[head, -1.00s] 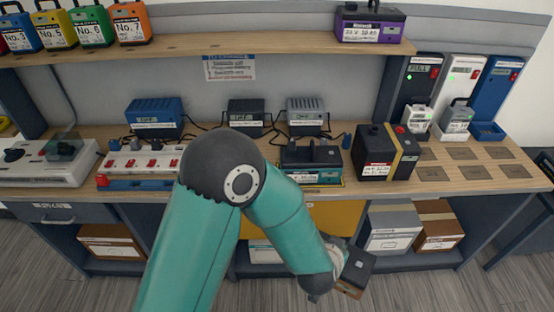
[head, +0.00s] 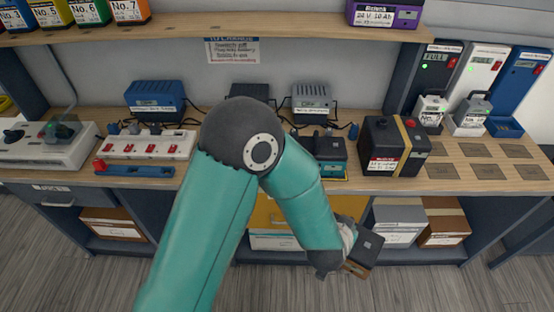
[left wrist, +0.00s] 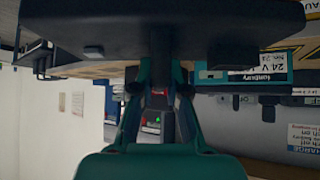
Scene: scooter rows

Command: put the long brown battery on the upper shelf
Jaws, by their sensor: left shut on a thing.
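My left arm covers the middle of the head view. My left gripper (head: 350,240) is low in front of the bench and is shut on a dark block with a brown lower edge (head: 369,243). Much of this block is hidden, and I see no label on it. In the left wrist view, the fingers (left wrist: 159,82) meet below a wide dark block (left wrist: 110,25). The upper shelf (head: 250,27) runs above the bench, higher than the gripper. Its middle is bare. My right gripper is not in view.
Several coloured numbered batteries stand at the shelf's left, and a purple battery (head: 385,13) at its right. The bench (head: 450,180) holds chargers, a power strip (head: 150,144) and a black battery with a yellow band (head: 395,146). Boxes (head: 398,222) sit underneath.

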